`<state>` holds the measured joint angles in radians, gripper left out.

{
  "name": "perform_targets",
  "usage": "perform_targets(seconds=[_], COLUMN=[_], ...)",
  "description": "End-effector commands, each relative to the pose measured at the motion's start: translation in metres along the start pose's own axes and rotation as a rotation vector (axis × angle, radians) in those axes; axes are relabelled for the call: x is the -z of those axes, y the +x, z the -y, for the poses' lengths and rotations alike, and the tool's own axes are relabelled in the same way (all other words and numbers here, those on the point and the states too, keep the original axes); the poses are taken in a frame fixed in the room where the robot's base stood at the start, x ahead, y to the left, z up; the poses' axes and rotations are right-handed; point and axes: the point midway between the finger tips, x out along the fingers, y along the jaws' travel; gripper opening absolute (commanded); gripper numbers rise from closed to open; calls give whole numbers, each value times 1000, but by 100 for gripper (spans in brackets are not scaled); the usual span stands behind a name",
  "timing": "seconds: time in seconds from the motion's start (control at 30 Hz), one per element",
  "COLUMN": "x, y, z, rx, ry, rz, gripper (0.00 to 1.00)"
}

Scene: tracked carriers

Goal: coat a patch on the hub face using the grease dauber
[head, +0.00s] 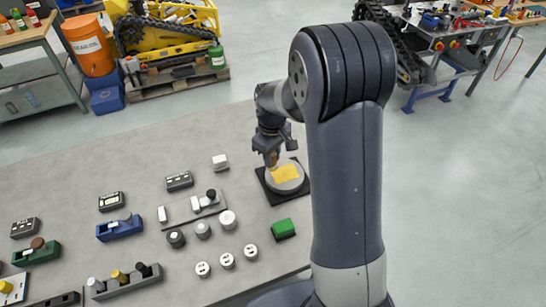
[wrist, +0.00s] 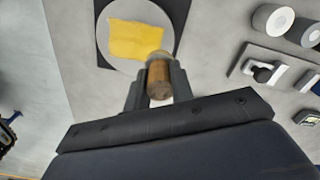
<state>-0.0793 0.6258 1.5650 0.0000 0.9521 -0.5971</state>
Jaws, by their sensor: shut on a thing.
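The hub face is a light grey disc (head: 298,184) on a dark square base, near the right side of the table. A yellow patch (head: 286,173) covers part of its middle; the disc (wrist: 112,66) and the patch (wrist: 135,40) also show in the wrist view. My gripper (wrist: 157,90) is shut on the grease dauber (wrist: 159,80), which has a brown wooden handle. The dauber's pale head is at the lower right corner of the yellow patch in the wrist view. I cannot tell whether it touches the face. In the head view my gripper (head: 272,158) is at the disc's far left edge.
My arm hides the table's right part.

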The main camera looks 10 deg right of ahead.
Motion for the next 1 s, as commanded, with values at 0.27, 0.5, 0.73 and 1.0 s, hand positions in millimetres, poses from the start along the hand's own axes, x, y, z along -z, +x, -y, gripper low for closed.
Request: perform_targets(seconds=[0.27, 0.5, 0.73, 1.0], x=[0, 0, 0, -2], y=[-28, -32, -32, -30], z=[4, 5, 5, 5], rx=[-1, -1, -1, -1], ry=[2, 3, 3, 5], rz=[-2, -1, -1, -1], gripper=[1, 1, 1, 1])
